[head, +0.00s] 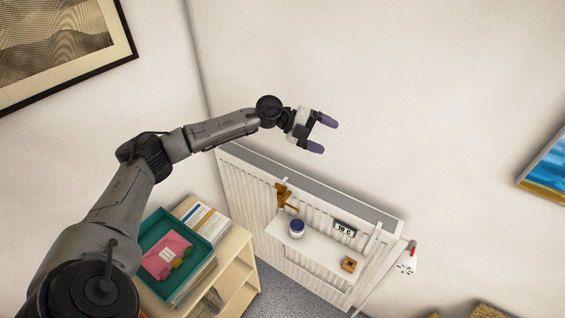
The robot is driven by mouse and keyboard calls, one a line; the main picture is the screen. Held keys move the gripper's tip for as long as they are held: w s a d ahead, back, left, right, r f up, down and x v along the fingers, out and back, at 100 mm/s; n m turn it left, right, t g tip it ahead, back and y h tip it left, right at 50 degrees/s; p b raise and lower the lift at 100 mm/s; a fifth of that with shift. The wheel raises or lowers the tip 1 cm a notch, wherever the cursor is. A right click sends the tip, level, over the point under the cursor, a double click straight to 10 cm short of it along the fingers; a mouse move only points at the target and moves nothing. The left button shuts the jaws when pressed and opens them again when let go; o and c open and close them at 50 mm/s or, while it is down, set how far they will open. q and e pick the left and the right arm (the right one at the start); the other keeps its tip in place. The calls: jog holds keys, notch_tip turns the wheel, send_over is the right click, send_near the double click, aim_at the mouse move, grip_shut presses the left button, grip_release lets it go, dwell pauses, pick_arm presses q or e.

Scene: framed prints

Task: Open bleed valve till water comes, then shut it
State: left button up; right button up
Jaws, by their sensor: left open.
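My left gripper (322,134) is open and empty, its two purple fingertips apart. In the picture it is above the white radiator (240,186), against the wall behind. A small red part (412,247) shows at the radiator's right end, above a white piece with dark specks (406,264). A brass-brown fitting (283,195) shows near the radiator's upper left. I cannot tell which of these, if either, is the bleed valve. No water is visible. My right gripper is out of view.
A white shelf (318,255) on the radiator front holds a blue-lidded jar (297,228), a display (345,229) and a small brown block (348,264). A wooden cabinet (236,246) with a teal tray (205,258) stands left. Framed prints (60,45) (548,170) hang on the walls.

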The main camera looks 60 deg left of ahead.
pick_arm(q)
notch_tip(320, 180, down, 4)
jog(key=s+m+g+y, duration=0.1)
jog(key=s+m+g, duration=0.1)
jog(key=m+g, duration=0.1)
jog(key=m+g+y+b, duration=0.1)
jog(key=m+g+y, duration=0.1)
jog(key=g+y, duration=0.6)
send_near(281, 185)
jog(key=shift+t+y, duration=0.4)
jog(key=f, duration=0.3)
jog(key=f+p, duration=0.1)
jog(key=f, duration=0.2)
jog(key=f+p, duration=0.1)
jog(key=f, duration=0.2)
jog(key=shift+s+d+f, duration=0.35)
jog(key=shift+f+p, duration=0.3)
jog(key=shift+f, duration=0.65)
jog(key=shift+c, duration=0.3)
